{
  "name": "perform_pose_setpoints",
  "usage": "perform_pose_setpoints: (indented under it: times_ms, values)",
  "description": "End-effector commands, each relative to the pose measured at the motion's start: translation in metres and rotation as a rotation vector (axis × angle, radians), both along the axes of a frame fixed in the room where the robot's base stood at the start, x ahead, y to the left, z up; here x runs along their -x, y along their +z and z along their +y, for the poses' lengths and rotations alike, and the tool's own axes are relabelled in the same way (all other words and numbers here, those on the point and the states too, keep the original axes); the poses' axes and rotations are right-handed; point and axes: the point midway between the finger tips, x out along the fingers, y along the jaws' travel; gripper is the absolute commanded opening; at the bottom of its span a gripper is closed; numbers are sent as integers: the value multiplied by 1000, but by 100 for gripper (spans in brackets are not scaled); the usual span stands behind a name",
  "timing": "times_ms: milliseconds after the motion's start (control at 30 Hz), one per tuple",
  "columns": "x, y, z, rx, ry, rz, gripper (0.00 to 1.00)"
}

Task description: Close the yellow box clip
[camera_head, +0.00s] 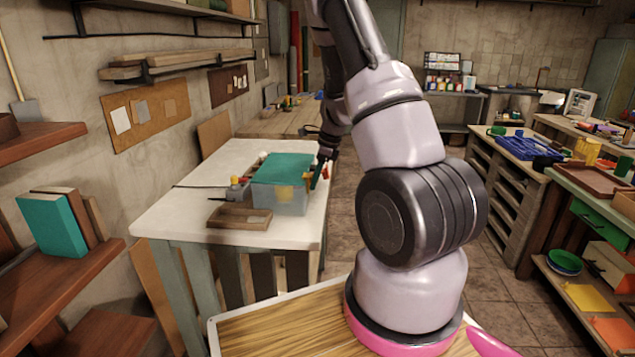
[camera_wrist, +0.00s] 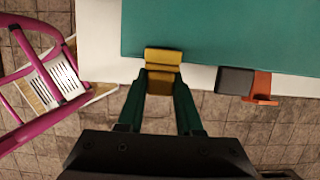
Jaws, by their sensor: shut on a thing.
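The clear box (camera_head: 283,200) with a teal lid (camera_head: 284,168) stands on the white table near its right edge. In the head view my gripper (camera_head: 318,172) is at the box's right side. The clip's hinge and latch are hidden.
A wooden tray (camera_head: 238,216) lies in front of the box. Small items (camera_head: 236,187) stand left of it. In the wrist view a dark block with an orange part (camera_wrist: 248,84) lies right of the clip, and a magenta frame (camera_wrist: 42,80) is at left.

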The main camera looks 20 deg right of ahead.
Motion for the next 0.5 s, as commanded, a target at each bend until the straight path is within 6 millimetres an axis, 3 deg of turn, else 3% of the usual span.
perform_pose_setpoints:
  times_ms: [500]
  values:
    - [-1,1,2,50,0,30,0]
